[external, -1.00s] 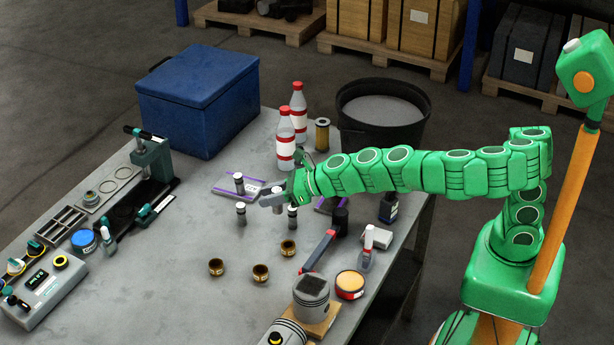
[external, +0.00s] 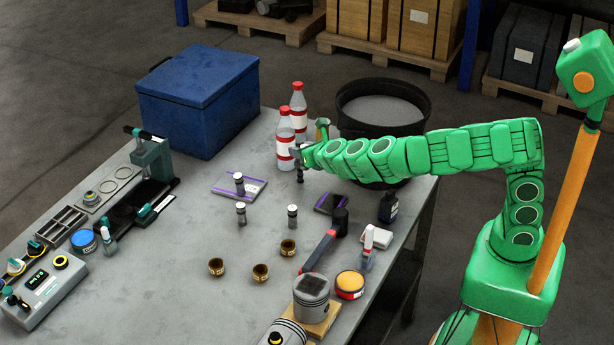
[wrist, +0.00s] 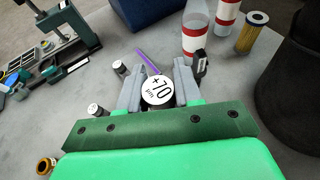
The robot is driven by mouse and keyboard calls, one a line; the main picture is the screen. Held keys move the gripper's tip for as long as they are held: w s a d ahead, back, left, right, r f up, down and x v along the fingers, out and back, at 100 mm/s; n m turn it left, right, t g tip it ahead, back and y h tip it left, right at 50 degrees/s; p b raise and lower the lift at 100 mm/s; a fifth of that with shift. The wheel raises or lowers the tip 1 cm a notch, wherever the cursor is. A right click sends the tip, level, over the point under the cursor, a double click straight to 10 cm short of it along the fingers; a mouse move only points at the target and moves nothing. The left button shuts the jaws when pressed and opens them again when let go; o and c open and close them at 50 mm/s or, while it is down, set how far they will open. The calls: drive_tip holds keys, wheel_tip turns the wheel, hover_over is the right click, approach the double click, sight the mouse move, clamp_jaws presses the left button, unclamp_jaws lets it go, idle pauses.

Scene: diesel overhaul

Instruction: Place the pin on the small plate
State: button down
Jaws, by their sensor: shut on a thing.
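My gripper (external: 299,157) is above the back part of the bench, in front of the bottles. In the wrist view its fingers (wrist: 158,88) are shut on a pin (wrist: 158,91), whose round white top reads "+70 µm". A dark lower end shows under the gripper in the external view. A dark purple-edged plate (external: 326,202) lies nearer. Two more pins (external: 241,212) (external: 292,215) stand on the bare bench.
Red-capped bottles (external: 285,140) stand close behind my gripper, with a black bin (external: 410,110) to the right. The bench centre-left is clear.

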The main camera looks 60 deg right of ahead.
drive_tip(key=s+d+m+g+h, duration=0.2)
drive_tip(key=d+m+g+h, duration=0.15)
drive_tip(key=d, duration=0.45)
drive_tip(key=m, duration=0.1)
hover_over(325, 191)
drive_tip(key=shift+h, duration=0.35)
drive_tip(key=shift+d+f, duration=0.15)
drive_tip(key=shift+f, duration=7.4)
drive_tip(key=shift+f, duration=0.1)
drive_tip(key=c, duration=0.8)
unclamp_jaws()
drive_tip(key=shift+s, duration=0.1)
drive_tip(key=shift+v, duration=6)
